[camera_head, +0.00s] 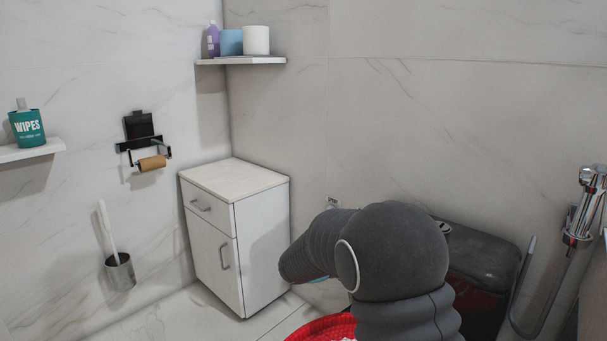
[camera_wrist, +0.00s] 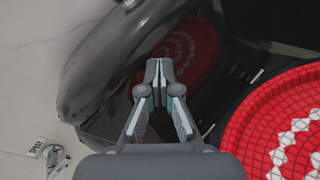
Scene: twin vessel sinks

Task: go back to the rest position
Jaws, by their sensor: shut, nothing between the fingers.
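My gripper (camera_wrist: 159,70) shows in the wrist view with its two fingertips together and nothing between them. It is over a dark glossy body (camera_wrist: 95,85), beside a round red tiled surface with a white pattern (camera_wrist: 255,130). Whether it touches anything is hard to tell. The edge of the red surface (camera_head: 318,329) shows below the arm.
A white cabinet (camera_head: 216,252) stands in the corner. A dark tank-like box (camera_head: 485,262) is behind my arm, with a chrome fitting (camera_head: 585,205) at right. Wall items are a paper holder (camera_head: 140,130), brush cup (camera_head: 120,272), corner shelf (camera_head: 240,61) and wipes bottle (camera_head: 27,127).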

